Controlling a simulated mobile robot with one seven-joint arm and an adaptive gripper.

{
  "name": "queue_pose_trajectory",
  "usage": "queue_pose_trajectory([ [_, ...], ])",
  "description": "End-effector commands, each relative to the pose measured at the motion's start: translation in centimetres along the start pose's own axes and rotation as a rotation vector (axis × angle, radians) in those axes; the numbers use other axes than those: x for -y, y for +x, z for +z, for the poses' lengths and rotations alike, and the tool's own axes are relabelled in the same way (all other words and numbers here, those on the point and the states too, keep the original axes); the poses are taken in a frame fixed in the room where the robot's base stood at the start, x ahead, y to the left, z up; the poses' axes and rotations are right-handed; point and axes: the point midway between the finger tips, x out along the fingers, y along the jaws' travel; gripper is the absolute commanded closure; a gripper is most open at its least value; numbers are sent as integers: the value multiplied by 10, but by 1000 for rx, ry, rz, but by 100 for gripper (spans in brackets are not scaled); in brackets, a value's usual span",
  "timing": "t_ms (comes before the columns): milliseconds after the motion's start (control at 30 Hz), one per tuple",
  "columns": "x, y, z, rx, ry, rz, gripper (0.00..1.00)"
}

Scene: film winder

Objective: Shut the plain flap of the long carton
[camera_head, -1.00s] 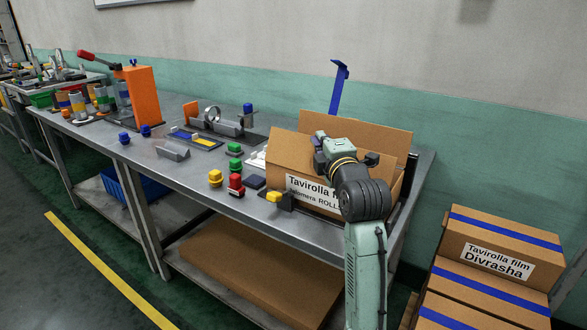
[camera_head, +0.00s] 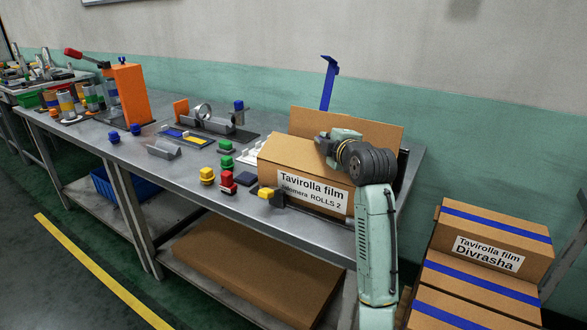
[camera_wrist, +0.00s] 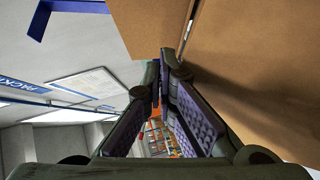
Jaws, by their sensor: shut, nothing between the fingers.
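The long carton (camera_head: 268,167) stands on the bench, its label facing front. A plain brown flap (camera_head: 310,122) stands upright along its back edge. The near part of the top (camera_head: 295,150) looks covered by level cardboard; the right part is hidden behind my arm. My gripper (camera_head: 325,147) is over the carton's top, in front of the upright flap; its fingertips are hard to make out there. In the wrist view my gripper (camera_wrist: 160,82) is shut and empty, with cardboard panels (camera_wrist: 255,65) close above and right of the fingers. I cannot tell if they touch.
A yellow-tipped dark part (camera_head: 268,193) and red (camera_head: 228,181) and yellow (camera_head: 207,176) buttons sit left of the carton. Taped cartons (camera_head: 490,240) are stacked at right on a lower level.

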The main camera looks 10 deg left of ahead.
Motion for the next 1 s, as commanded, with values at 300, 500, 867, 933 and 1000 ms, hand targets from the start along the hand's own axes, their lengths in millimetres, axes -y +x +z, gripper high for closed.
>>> queue_pose_trajectory([
  [300, 5, 5, 5, -1, 19, -20, 100],
  [500, 8, 7, 7, -1, 48, -47, 100],
  [867, 12, 10, 9, 0, 85, -85, 100],
  [933, 12, 10, 10, -1, 90, -91, 100],
  [1000, 13, 10, 10, -1, 93, -94, 100],
])
